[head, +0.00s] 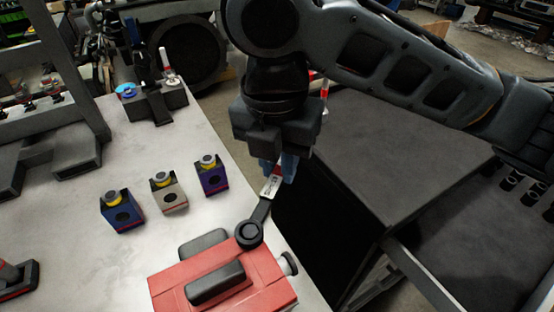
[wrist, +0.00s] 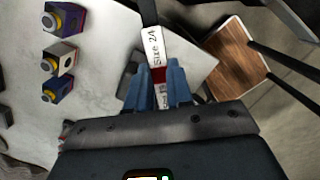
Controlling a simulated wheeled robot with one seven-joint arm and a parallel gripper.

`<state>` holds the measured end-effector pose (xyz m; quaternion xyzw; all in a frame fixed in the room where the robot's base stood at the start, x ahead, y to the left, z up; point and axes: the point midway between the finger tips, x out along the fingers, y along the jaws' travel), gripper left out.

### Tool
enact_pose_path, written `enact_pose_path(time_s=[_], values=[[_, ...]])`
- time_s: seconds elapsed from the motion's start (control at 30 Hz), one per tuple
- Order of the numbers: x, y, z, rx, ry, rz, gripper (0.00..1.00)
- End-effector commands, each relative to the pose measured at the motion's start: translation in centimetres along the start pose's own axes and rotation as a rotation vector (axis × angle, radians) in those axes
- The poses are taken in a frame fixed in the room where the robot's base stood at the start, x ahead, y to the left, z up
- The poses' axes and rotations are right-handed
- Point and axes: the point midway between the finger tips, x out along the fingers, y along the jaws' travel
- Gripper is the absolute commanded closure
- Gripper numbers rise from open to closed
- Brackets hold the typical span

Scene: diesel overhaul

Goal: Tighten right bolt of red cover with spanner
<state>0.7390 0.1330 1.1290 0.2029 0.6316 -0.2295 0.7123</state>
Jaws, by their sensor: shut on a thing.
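The red cover (head: 215,300) lies at the near edge of the light worktop, with black raised pads on top. My gripper (head: 279,172) is shut on the spanner's handle, beyond the cover and near the table's right edge. The spanner (head: 261,209) has a dark shaft and a white and red label, which reads "Size 24" in the wrist view (wrist: 155,48). Its ring end is at the cover's far right corner and looks to be over a bolt there. I cannot tell whether it is fully seated. A grey round-headed part (head: 288,263) sticks out at the cover's right side.
Three small blocks with yellow-ringed tops, blue (head: 121,212), beige (head: 169,194) and blue (head: 212,177), stand left of the spanner. A dark holder (head: 160,103) stands at the back. A dark cabinet (head: 380,150) stands right of the table.

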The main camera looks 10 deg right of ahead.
Motion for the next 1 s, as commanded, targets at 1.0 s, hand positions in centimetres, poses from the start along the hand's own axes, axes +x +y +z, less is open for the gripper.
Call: enact_pose_path(time_s=[1.0], values=[[-1.6, 3.7, -0.7, -0.377, -0.001, 0.047, 1.0]])
